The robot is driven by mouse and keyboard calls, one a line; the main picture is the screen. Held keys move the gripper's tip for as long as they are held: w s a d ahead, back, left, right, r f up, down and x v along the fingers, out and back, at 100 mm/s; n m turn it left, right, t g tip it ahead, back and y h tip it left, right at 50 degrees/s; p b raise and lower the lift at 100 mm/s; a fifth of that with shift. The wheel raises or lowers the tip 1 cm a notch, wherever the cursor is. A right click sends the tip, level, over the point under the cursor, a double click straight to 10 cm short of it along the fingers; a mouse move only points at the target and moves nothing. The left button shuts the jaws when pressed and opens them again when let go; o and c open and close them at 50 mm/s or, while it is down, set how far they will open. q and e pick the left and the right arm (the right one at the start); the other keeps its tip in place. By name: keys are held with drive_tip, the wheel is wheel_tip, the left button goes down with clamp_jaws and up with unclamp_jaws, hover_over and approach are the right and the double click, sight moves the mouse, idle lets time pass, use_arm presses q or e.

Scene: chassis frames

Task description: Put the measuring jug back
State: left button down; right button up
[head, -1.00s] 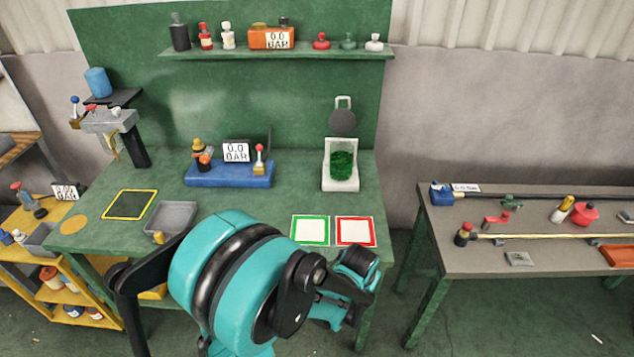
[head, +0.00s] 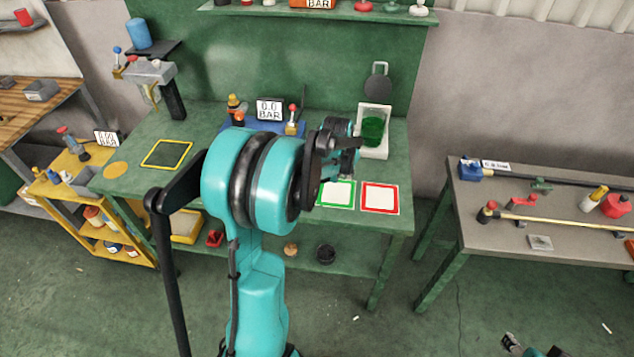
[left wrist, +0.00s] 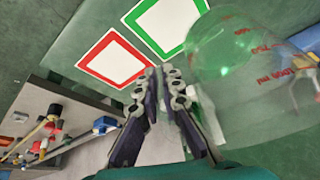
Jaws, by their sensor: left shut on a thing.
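The measuring jug (left wrist: 262,92) is clear with red markings and fills the right of the left wrist view. In the head view a green-filled vessel (head: 372,131), which looks like the same jug, stands upright at the white stand (head: 374,154) on the green bench. My left gripper (head: 346,152) is just left of it. In the left wrist view my left gripper's fingers (left wrist: 163,82) are close together beside the jug's wall, shut on the jug; the exact grip spot is unclear. Part of my right gripper (head: 518,346) shows at the bottom edge.
A green-bordered square (head: 338,193) and a red-bordered square (head: 380,198) lie at the bench's front right. A blue block with a gauge (head: 269,111) stands behind my left arm. A grey side table (head: 470,215) with tools is at the right, across a gap.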

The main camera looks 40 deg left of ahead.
use_arm(q)
drive_tip(key=a+f, duration=0.1)
drive_tip(key=a, duration=0.1)
drive_tip(key=s+a+f+b, duration=0.1)
drive_tip(key=a+f, duration=0.1)
drive_tip(key=a, duration=0.1)
drive_tip(key=a+f, duration=0.2)
drive_tip(key=a, duration=0.1)
drive_tip(key=shift+s+b, duration=0.15)
drive_tip(key=shift+b, duration=0.25)
wheel_tip(320, 180, down, 4)
drive_tip(key=shift+a+f+b, duration=0.1)
drive_tip(key=shift+b, duration=0.6)
drive_tip(key=c, duration=2.1)
unclamp_jaws()
drive_tip(key=shift+f, duration=0.1)
drive_tip(key=o, duration=0.4)
drive_tip(key=shift+r, duration=0.2)
